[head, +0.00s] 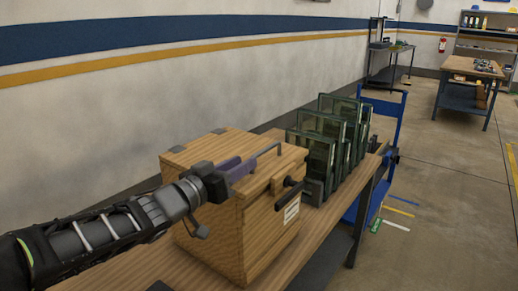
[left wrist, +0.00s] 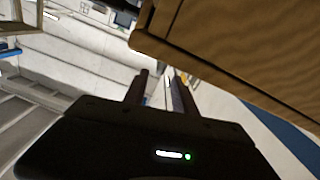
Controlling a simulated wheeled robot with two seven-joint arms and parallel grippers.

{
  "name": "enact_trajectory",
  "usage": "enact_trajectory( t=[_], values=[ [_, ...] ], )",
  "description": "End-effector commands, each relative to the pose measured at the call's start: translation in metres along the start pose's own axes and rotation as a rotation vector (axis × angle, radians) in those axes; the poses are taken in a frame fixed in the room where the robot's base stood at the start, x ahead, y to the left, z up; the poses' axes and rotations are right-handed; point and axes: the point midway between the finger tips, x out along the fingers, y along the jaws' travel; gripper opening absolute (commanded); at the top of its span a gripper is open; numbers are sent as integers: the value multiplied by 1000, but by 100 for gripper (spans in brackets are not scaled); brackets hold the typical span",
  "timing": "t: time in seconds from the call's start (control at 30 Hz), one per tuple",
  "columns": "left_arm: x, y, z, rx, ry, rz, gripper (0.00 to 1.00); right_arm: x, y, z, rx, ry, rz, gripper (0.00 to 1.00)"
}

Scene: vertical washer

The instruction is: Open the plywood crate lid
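The plywood crate (head: 225,235) stands on a wooden bench, and its lid (head: 190,152) lies shut on top. A thin grey bent handle (head: 268,149) rises from the lid. A dark peg-like handle (head: 289,194) sits on the crate's front in a wooden bracket. My left gripper (head: 246,166) is above the lid, close to the grey handle; I cannot tell if they touch. In the left wrist view its two fingers (left wrist: 160,88) are apart with nothing between them, and crate wood (left wrist: 240,45) fills the upper right. My right gripper is not in view.
Several dark-framed glass panels (head: 340,130) stand in a rack behind the crate on the bench (head: 322,222). A blue cart (head: 390,120) is beyond it. A wall runs along the left. The floor on the right is open.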

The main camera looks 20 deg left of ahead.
Motion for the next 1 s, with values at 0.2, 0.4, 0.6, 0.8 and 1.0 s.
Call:
enact_trajectory(
  t=[0.2, 0.4, 0.6, 0.8, 1.0],
  values=[
    [1, 0, 0, 0, 0, 0, 33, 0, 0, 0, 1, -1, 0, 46],
    [16, 0, 1, 1, -2, 0, 33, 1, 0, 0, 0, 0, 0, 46],
    [47, 0, 1, -1, -2, 1, 33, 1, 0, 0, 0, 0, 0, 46],
    [72, 0, 0, 0, 0, 1, 33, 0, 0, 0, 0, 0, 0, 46],
    [79, 0, 0, 0, 0, 0, 33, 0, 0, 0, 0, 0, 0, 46]
  ],
)
